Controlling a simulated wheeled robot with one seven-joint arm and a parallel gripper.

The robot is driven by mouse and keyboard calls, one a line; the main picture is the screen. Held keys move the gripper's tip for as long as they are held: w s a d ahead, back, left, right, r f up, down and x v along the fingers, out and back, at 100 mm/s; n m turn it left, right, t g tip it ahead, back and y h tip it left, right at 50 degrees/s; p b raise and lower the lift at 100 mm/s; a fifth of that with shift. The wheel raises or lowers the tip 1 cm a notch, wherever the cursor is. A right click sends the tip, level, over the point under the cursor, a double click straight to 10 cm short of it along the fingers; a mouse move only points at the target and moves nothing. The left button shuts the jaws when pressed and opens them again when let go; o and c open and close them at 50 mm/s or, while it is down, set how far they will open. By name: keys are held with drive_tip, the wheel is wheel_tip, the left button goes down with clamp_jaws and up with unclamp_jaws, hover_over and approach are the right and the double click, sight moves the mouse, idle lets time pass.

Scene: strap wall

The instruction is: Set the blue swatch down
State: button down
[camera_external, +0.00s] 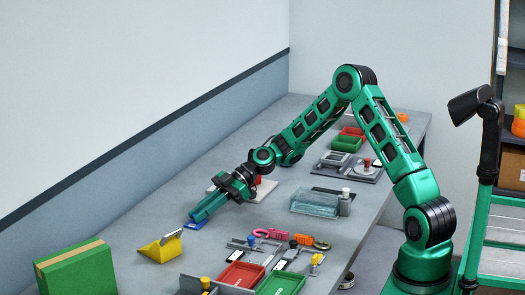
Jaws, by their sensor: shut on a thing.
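The blue swatch (196,225) is a small flat blue piece at the tip of my gripper (197,216), over the left part of the grey table (150,217). My gripper is shut on the swatch and points down to the left. The swatch is at or very close to the table top; I cannot tell whether it touches. The fingers hide part of it.
A yellow wedge (158,250) and a green box (75,267) stand to the front left. Red (241,276) and green (281,284) trays, pink (270,235) and orange (303,239) pieces and a clear bin (314,203) lie to the right.

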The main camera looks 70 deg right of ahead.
drive_tip(key=c, duration=1.7)
unclamp_jaws()
